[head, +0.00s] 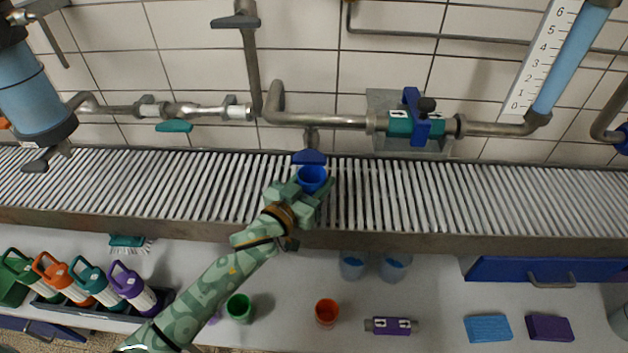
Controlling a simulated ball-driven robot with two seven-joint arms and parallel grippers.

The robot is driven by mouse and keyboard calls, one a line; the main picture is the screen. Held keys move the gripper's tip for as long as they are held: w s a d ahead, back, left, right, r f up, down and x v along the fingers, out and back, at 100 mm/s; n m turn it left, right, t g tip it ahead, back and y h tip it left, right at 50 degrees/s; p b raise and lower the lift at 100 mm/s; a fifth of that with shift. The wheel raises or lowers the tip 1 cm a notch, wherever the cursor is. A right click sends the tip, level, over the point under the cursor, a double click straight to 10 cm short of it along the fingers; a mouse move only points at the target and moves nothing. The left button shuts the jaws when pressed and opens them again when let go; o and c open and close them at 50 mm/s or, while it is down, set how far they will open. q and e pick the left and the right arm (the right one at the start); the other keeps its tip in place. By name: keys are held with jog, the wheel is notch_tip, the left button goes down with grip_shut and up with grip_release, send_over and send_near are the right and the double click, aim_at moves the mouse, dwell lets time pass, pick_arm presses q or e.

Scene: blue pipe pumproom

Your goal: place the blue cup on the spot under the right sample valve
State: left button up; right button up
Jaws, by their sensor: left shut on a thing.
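The blue cup (312,179) is upright over the slatted grating, just below a small valve with a blue handle (309,157) that hangs from the pipe. This looks like the right sample valve. My left gripper (313,187) is shut on the cup, its arm reaching in from the lower left. The valve handle lies right at the far rim of the cup in the picture. I cannot tell whether the cup touches the grating. The spot under the valve is not visible, hidden by the cup and gripper. My right gripper is not in view.
The grating (420,200) is clear to both sides. A pipe with a teal and blue valve (415,122) runs behind it. On the lower counter are a green cup (239,307), an orange cup (327,313), two light blue cups (394,267) and several bottles (75,280).

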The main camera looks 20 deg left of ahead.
pick_arm(q)
jog(key=o, duration=1)
jog(key=shift+f, duration=0.15)
jog(key=shift+c, duration=0.2)
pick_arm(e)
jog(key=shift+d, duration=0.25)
pick_arm(q)
jog(key=shift+s+r, duration=0.15)
jog(key=shift+r, duration=0.1)
jog(key=p+v, duration=0.3)
jog(key=v, duration=0.8)
jog(key=shift+s+p, duration=0.3)
jog(key=shift+p, duration=0.1)
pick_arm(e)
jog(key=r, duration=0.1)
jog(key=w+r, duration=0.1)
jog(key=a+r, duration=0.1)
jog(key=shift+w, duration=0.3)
pick_arm(q)
jog(key=shift+a+f, duration=0.1)
jog(key=shift+f, duration=0.05)
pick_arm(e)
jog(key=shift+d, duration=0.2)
